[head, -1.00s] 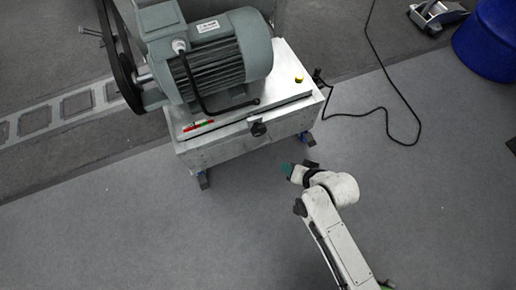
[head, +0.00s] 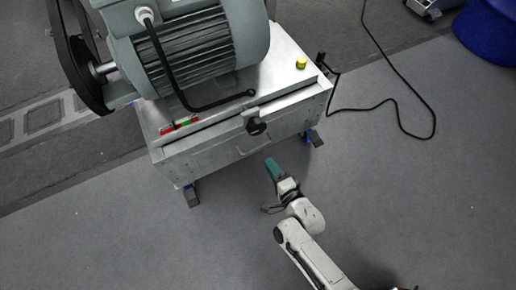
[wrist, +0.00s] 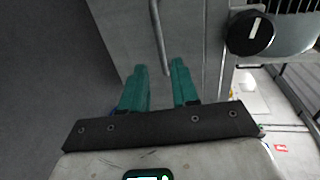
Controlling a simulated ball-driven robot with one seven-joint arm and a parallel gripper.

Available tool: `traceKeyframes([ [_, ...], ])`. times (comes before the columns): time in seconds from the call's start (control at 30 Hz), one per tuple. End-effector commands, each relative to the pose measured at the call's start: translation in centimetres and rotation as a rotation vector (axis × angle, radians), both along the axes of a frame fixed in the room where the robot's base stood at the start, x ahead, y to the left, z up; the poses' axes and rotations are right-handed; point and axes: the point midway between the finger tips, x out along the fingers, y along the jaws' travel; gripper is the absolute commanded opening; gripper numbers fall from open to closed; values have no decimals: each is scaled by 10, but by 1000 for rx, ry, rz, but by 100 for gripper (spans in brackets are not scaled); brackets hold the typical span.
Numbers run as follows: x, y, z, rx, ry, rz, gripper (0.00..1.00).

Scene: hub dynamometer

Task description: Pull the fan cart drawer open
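The fan cart (head: 190,166) is a grey metal box on short legs. Its drawer front (head: 268,133) looks flush with the cart face, with a thin bar handle (head: 240,150) on it. The handle (wrist: 161,38) also shows as a metal rod in the wrist view. My gripper (head: 271,165) has teal fingers and is just in front of the cart face, right of the handle. In the wrist view my gripper (wrist: 160,68) is open, its two fingers apart, with the rod's end near the gap between the tips. Whether they touch it I cannot tell.
A large grey motor (head: 190,50) with a black belt wheel sits on the cart. A black knob (head: 256,126) juts out above the handle and shows close by in the wrist view (wrist: 250,33). A black cable (head: 400,107) lies right. Floor in front is clear.

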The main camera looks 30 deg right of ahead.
Motion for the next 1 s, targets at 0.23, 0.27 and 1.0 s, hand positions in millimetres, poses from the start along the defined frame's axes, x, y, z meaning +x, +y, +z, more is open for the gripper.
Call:
traceKeyframes([
  [0.23, 44, -2, -10, -3, -3, -3, 30],
  [0.27, 49, -3, -11, -3, -2, -3, 30],
  [1.0, 96, -1, -20, -3, 2, 2, 28],
])
